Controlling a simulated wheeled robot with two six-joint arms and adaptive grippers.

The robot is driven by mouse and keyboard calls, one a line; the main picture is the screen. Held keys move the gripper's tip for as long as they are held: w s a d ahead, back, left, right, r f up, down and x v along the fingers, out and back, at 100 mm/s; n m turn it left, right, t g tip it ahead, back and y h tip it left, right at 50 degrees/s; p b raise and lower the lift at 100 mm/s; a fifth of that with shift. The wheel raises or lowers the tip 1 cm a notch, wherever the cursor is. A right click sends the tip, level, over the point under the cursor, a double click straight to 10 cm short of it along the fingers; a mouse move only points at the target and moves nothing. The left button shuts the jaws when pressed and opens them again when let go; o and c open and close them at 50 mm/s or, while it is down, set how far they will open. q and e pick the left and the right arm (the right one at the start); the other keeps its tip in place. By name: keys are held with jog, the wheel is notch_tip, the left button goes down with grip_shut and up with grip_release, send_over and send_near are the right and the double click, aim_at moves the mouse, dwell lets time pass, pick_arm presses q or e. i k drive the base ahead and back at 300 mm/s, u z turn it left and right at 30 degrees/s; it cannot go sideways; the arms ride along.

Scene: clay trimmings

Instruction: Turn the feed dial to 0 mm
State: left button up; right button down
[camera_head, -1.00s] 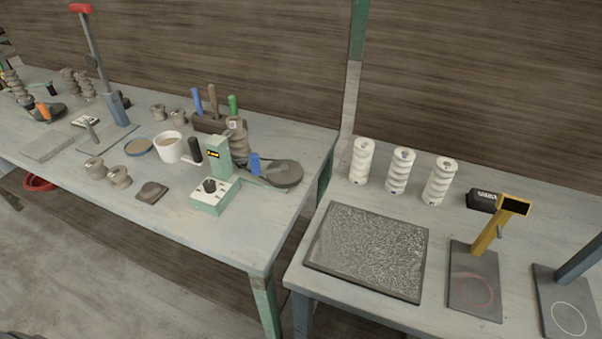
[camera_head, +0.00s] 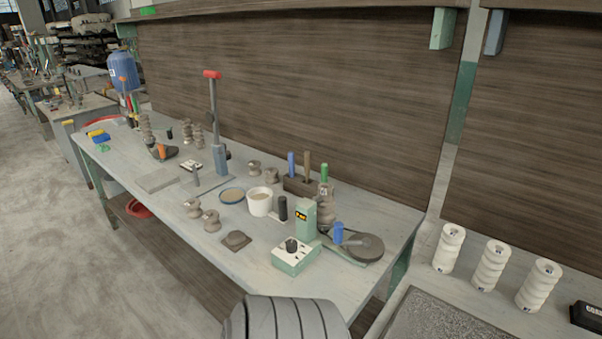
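A green upright housing (camera_head: 306,220) with a small yellow and black label rises behind the box. Beside it is a round grey wheel (camera_head: 365,247) with a blue handle. Neither of my grippers is in view. A grey ribbed part, probably of my own arm, shows at the bottom edge.
White ribbed insulators (camera_head: 490,265) stand on the right bench. Open floor (camera_head: 60,230) lies at left.

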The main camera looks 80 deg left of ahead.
aim_at(291, 245)
jog(key=k, duration=0.45)
jog(key=u, duration=1)
